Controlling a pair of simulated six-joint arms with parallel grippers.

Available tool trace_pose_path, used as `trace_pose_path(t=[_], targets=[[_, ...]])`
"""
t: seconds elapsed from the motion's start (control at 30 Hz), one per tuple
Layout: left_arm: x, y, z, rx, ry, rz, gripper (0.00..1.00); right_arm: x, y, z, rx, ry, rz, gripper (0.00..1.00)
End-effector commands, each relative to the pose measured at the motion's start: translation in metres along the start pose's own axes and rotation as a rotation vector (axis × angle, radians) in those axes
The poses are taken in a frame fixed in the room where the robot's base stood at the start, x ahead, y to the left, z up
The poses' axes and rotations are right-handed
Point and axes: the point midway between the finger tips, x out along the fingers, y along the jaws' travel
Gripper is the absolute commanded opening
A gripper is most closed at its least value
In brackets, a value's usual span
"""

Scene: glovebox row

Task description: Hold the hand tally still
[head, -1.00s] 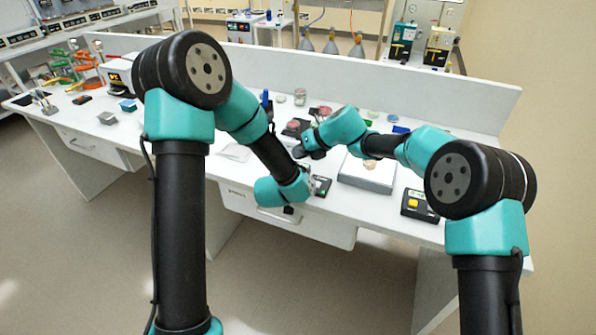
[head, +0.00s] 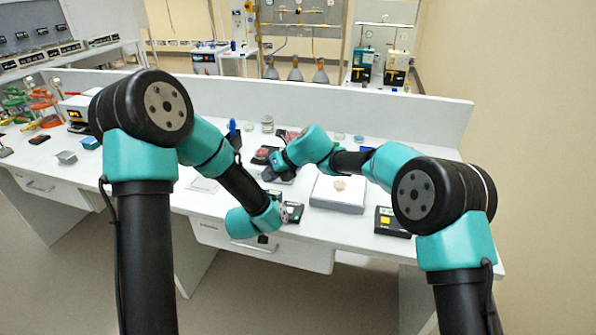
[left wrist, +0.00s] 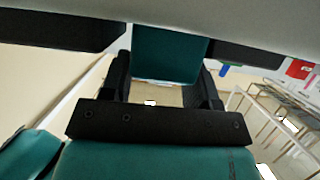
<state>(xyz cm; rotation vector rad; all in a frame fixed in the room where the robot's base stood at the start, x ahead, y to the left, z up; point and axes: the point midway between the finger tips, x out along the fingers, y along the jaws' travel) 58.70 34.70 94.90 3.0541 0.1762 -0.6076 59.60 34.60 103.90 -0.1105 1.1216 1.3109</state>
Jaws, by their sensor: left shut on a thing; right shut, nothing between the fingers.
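My left arm reaches down to the bench's front edge, and its gripper (head: 284,212) is small and partly hidden by the wrist. It is shut at a small dark device with a green patch, which I take to be the hand tally (head: 294,213). The tally's face is too small to read. The left wrist view shows dark gripper parts and teal surfaces, and I cannot make out the tally there. My right gripper (head: 270,173) is shut and empty above the bench, behind the tally and apart from it.
A grey balance-like box (head: 338,206) with a tan item on top stands to the right of the tally. A black box with a yellow button (head: 391,222) is farther right. A blue upright item (head: 233,130) and small jars stand behind, before a low white wall (head: 300,105).

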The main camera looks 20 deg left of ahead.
Motion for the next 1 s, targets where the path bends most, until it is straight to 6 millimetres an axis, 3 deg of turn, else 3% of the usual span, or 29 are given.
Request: trace_pose_path(t=[0.17, 0.2, 0.5, 0.8, 1.0], targets=[[0.0, 0.0, 0.0, 0.0, 0.0, 0.0, 0.3, 0.0, 0.0, 0.0, 0.0, 0.0, 0.0, 0.0], [0.0, 0.0, 0.0, 0.0, 0.0, 0.0, 0.56, 0.0, 0.0, 0.0, 0.0, 0.0, 0.0, 0.0], [0.0, 0.0, 0.0, 0.0, 0.0, 0.0, 0.85, 0.0, 0.0, 0.0, 0.0, 0.0, 0.0, 0.0], [-0.002, 0.0, 0.0, 0.0, 0.0, 0.0, 0.85, 0.0, 0.0, 0.0, 0.0, 0.0, 0.0, 0.0], [-0.02, 0.0, -0.001, 0.0, 0.001, 0.001, 0.85, 0.0, 0.0, 0.0, 0.0, 0.0, 0.0, 0.0]])
